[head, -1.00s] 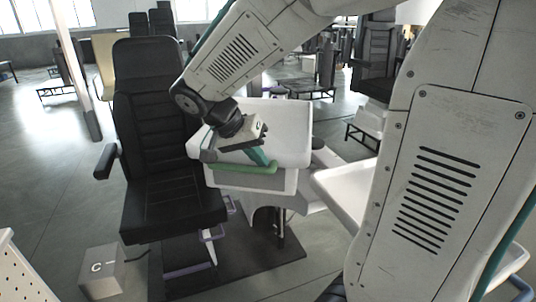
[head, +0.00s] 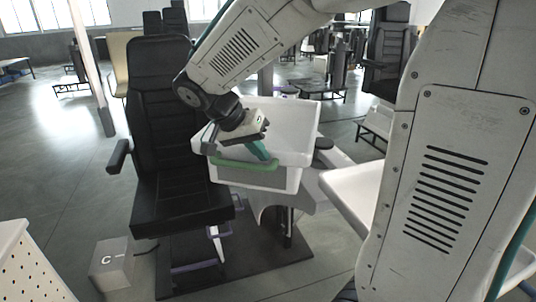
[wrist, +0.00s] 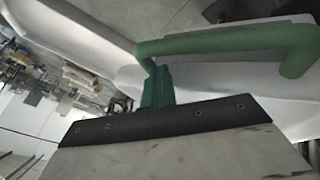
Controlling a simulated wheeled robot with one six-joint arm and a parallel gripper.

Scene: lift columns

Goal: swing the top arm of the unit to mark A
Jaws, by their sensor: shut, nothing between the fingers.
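The unit has a black padded chair (head: 168,130) and a white tray-like top arm (head: 292,128) beside it. A green bar handle (head: 245,164) runs along the tray's near edge. My gripper (head: 262,151) is at the handle, with its teal fingers together and nothing between them. In the wrist view the shut fingers (wrist: 157,88) reach up to the left part of the green handle (wrist: 225,42). They look close to it or touching; I cannot tell which. A grey block marked C (head: 112,267) stands on the floor at lower left. I see no mark A.
A second white arm (head: 352,192) of the unit sits lower, right of the tray, partly hidden by my arm. A dark base plate (head: 262,262) lies under the unit. A perforated white panel (head: 28,268) stands at lower left. Floor left of the chair is open.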

